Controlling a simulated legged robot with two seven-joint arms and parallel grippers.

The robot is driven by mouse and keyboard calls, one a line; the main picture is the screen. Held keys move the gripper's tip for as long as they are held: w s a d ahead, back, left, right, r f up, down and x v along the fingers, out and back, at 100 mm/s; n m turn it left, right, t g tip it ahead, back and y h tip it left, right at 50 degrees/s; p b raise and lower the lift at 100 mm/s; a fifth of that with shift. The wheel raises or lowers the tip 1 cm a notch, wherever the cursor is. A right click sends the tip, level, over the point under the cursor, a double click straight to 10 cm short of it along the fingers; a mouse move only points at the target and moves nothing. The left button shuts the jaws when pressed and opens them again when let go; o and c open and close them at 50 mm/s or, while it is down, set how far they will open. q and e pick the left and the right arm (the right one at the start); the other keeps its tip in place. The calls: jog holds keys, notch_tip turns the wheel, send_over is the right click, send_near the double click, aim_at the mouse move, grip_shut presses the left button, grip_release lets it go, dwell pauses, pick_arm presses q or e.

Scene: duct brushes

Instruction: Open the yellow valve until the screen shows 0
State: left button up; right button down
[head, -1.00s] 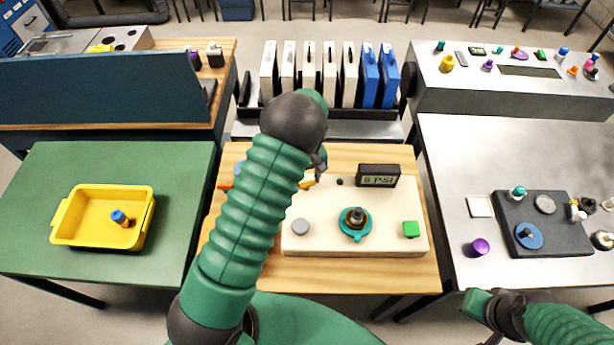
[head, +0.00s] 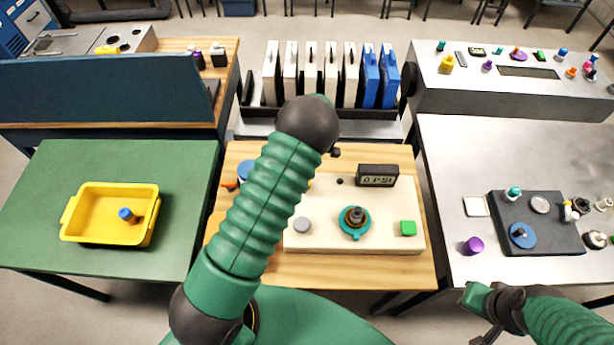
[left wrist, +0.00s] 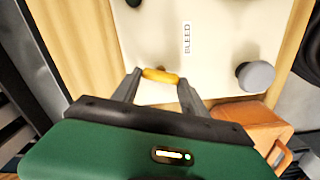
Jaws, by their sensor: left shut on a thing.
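The yellow valve (left wrist: 160,76) is a small rounded bar on the cream panel (left wrist: 215,30), beside the "BLEED" label, in the left wrist view. My left gripper (left wrist: 158,79) has its two fingers closed on the bar's ends. The screen (head: 378,176) is a dark box at the panel's back, with small blurred characters that I cannot read surely. My right gripper (head: 483,318) is at the bottom right, away from the panel; its fingers are unclear.
The panel also carries a grey knob (head: 302,225), a teal ring valve (head: 355,222) and a green button (head: 408,228). A yellow bin (head: 100,232) sits on the green table at left. A dark plate (head: 545,225) with parts lies on the right table.

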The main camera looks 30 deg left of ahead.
pick_arm(q)
jog(key=shift+w+r+n+p, duration=0.1)
jog(key=shift+n+p, duration=0.2)
jog(key=shift+n, duration=1.3)
jog(key=o, duration=1.1)
jog(key=shift+o, duration=1.4)
notch_tip(320, 180, up, 16)
jog(key=b, duration=0.1)
jog(key=shift+r, duration=0.25)
